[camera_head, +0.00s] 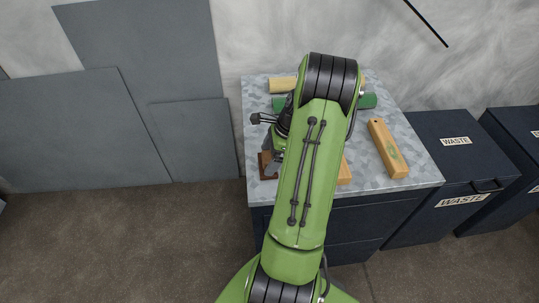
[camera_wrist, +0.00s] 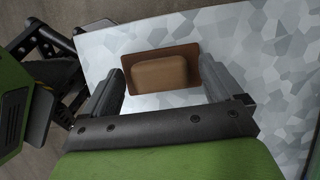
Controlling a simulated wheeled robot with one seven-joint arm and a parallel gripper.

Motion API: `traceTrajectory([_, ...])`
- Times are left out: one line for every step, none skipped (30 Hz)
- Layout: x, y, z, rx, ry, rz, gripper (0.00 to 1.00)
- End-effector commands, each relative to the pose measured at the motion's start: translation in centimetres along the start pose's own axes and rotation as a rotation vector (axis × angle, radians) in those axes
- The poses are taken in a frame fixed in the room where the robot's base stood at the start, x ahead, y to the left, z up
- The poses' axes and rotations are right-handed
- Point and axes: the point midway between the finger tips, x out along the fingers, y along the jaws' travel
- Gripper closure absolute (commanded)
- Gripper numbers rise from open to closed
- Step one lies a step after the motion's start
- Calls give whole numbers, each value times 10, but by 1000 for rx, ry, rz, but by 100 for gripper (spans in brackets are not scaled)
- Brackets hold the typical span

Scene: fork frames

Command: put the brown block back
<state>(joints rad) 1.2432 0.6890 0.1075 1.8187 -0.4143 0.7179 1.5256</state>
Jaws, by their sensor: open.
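The brown block (camera_wrist: 160,74) shows in the wrist view as a lighter brown, rounded shape. It lies within a darker brown rectangular tray or surround (camera_wrist: 160,50) on the grey patterned worktop. In the head view a small brown part (camera_head: 265,166) shows at the worktop's left edge, mostly hidden by my arm. My gripper (camera_wrist: 163,70) is open, with one finger on each side of the brown block in the wrist view. I cannot tell whether the fingers touch it. In the head view my arm hides most of my gripper.
The worktop (camera_head: 415,165) also bears a pale wooden block (camera_head: 283,85) and a green block (camera_head: 368,101) at the back. A long wooden block (camera_head: 388,149) lies at the right, and another (camera_head: 345,172) is partly behind my arm. Dark waste bins (camera_head: 455,165) stand to the right.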

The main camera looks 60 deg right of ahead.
Motion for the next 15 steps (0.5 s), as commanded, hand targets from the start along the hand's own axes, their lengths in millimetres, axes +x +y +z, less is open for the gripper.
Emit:
traceTrajectory([-1,0,0,0,0,0,7])
traceTrajectory([-2,0,1,-1,0,-1,7])
traceTrajectory([-6,0,1,0,1,-2,7])
traceTrajectory([-11,0,1,0,1,-2,7])
traceTrajectory([-17,-1,1,1,1,-4,7])
traceTrajectory([-26,-1,1,1,2,-5,7])
traceTrajectory([-34,-1,2,1,2,-6,7])
traceTrajectory([-43,-1,2,1,1,-5,7])
traceTrajectory([-55,-1,2,2,2,-7,7])
traceTrajectory([-64,-1,2,2,2,-6,7])
traceTrajectory([-72,-1,2,0,1,-5,7])
traceTrajectory([-83,-1,2,1,2,-6,7])
traceTrajectory([-90,-1,2,1,2,-5,7])
traceTrajectory([-97,-1,2,1,1,-4,7])
traceTrajectory([-105,-1,2,1,1,-5,7])
